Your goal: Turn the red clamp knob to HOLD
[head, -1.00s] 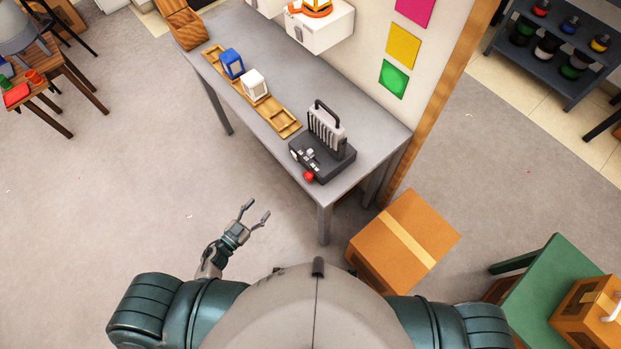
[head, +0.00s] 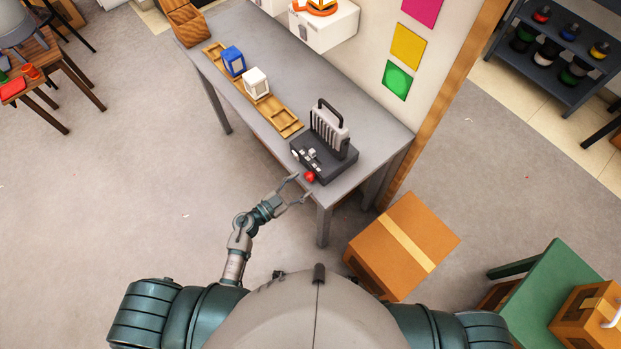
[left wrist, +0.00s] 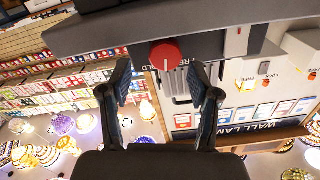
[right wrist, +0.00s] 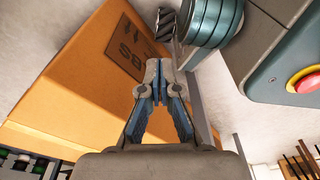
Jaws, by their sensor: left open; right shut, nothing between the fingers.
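The red clamp knob (head: 310,176) is on the near front side of a dark grey device (head: 325,160) at the table's near end. In the left wrist view the knob (left wrist: 166,54) shows as a round red disc, with partly covered white lettering beside it. I cannot tell its pointer setting. My left gripper (head: 301,187) is open at the table edge, its fingers directed at the knob. In the left wrist view the fingers (left wrist: 160,78) stand either side of the knob's line, apart from it. My right gripper (right wrist: 160,68) is shut and empty, near a cardboard box.
The device stands on a grey table (head: 365,165) with a wooden rack (head: 285,122) holding a blue lantern (head: 232,62) and a white lantern (head: 256,83). A cardboard box (head: 403,245) sits on the floor right of the table.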

